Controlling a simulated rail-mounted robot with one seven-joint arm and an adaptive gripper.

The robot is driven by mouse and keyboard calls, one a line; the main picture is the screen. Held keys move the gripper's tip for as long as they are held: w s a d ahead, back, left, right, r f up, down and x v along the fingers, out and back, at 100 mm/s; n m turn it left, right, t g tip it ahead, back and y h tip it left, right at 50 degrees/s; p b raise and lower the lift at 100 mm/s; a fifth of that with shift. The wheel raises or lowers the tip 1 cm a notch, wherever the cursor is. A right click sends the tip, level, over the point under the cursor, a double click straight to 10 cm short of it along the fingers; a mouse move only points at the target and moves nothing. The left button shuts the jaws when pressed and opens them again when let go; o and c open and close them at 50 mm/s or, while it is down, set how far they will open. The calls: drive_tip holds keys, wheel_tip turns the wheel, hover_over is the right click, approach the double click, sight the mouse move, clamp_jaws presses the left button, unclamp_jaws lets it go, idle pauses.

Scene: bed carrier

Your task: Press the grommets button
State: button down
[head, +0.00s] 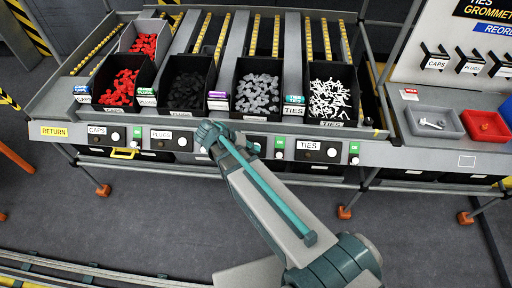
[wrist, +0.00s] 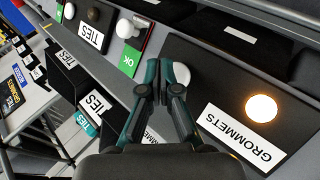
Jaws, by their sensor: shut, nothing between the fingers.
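The black grommets panel (wrist: 222,84) fills the right of the wrist view, with a white "GROMMETS" label (wrist: 241,138). A round button (wrist: 261,107) beside the label glows warm white. A second, plain white round knob (wrist: 181,74) on the same panel sits right behind my fingers and is partly covered. My gripper (wrist: 163,70) is shut and empty, its fingertips close to this knob. I cannot tell whether they touch it. The glowing button is to the right of the fingers, clear of them. In the head view my arm hides the grommets panel.
Bins of red caps (head: 122,85), black plugs (head: 190,88), grey grommets (head: 258,92) and white ties (head: 329,98) stand above the panels. The "TIES" panel (head: 317,151) is right of my arm. A green OK plate (wrist: 130,60) is left of my fingers.

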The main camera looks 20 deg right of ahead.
drive_tip(key=shift+f, duration=0.1)
idle(0.3)
drive_tip(key=shift+w+d+f+b, duration=0.1)
drive_tip(key=shift+w+f+b, duration=0.1)
drive_tip(key=shift+w+b, duration=0.1)
drive_tip(key=shift+w+d+f+b, duration=0.15)
drive_tip(key=shift+w+f+b, duration=0.15)
drive_tip(key=shift+f, duration=0.05)
idle(0.9)
drive_tip(key=shift+s+r, duration=0.15)
drive_tip(key=shift+s+a+r, duration=0.25)
drive_tip(key=shift+s+r, duration=0.2)
drive_tip(key=shift+r, duration=0.05)
idle(0.4)
drive_tip(key=s+r+p, duration=0.1)
drive_tip(key=s+a+r, duration=0.1)
drive_tip(key=s+r, duration=0.1)
drive_tip(key=shift+s+a+r+p, duration=0.15)
drive_tip(key=shift+r+p, duration=0.1)
drive_tip(key=shift+p, duration=0.15)
idle(0.8)
